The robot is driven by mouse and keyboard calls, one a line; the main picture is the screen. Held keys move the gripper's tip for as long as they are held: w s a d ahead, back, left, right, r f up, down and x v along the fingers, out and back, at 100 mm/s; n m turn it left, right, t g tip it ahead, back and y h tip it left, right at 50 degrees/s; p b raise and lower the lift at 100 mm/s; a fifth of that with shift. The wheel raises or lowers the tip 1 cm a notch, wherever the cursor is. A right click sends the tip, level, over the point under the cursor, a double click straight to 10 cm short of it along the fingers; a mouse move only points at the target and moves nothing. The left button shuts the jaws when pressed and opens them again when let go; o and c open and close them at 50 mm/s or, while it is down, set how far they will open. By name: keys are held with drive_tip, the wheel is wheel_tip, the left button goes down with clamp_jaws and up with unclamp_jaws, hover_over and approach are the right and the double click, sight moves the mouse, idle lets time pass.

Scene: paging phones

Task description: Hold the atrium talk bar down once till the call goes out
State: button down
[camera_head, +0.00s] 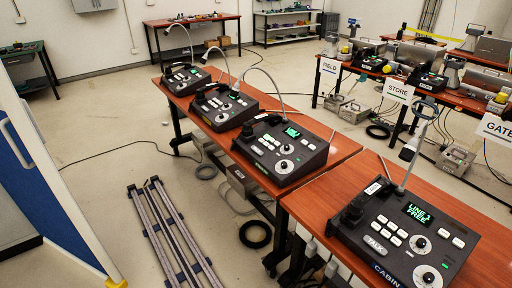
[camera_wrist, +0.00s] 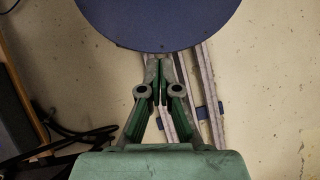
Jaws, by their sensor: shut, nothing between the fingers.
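Several dark paging phones with gooseneck microphones stand on the red-brown tables in the head view. The nearest phone (camera_head: 402,238) is labelled CABIN, has a white TALK bar (camera_head: 376,244) and a green screen (camera_head: 418,212) reading LINE 1 FREE. Behind it stand a second phone (camera_head: 262,158) with a lit green screen, a third (camera_head: 216,114) and a fourth (camera_head: 181,84); their labels are too small to read, so I cannot tell which is atrium. My gripper (camera_wrist: 162,70) is shut and empty in the wrist view, above the floor, away from any phone. It is not in the head view.
Two tables (camera_head: 325,190) stand end to end, with cables and a black coil below. Slim rails (camera_head: 172,235) lie on the floor at left, near a blue-and-white panel (camera_head: 45,170). Further tables at right carry equipment under FIELD, STORE and GATE signs (camera_head: 398,91).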

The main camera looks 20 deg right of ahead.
drive_tip(key=w+d+r+t+p, duration=0.1)
drive_tip(key=w+d+r+t, duration=0.15)
drive_tip(key=w, duration=0.85)
drive_tip(key=w+d+r+t, duration=0.1)
drive_tip(key=w+r, duration=0.3)
drive_tip(key=w, duration=0.8)
drive_tip(key=w+d+r+m+t+h+p, duration=0.1)
drive_tip(key=w+d+r+m, duration=0.1)
drive_tip(key=w+r, duration=0.7)
drive_tip(key=w+d+r+m+t, duration=0.1)
drive_tip(key=w+d+r, duration=0.1)
drive_tip(key=w+r, duration=0.65)
drive_tip(key=w+d+r+m, duration=0.3)
drive_tip(key=w+r, duration=0.4)
drive_tip(key=r, duration=0.6)
drive_tip(key=w+d+r+m+h+p, duration=0.1)
drive_tip(key=w+d+r+m, duration=0.2)
drive_tip(key=r, duration=1)
drive_tip(key=w+d+r+m+t+h, duration=0.1)
drive_tip(key=w+d+r+m, duration=0.2)
drive_tip(key=w+r, duration=0.9)
wheel_tip(320, 180, up, 2)
drive_tip(key=m, duration=0.3)
drive_tip(key=shift+w+d+p, duration=0.15)
drive_tip(key=shift+d+p, duration=0.1)
drive_tip(key=shift+p, duration=0.1)
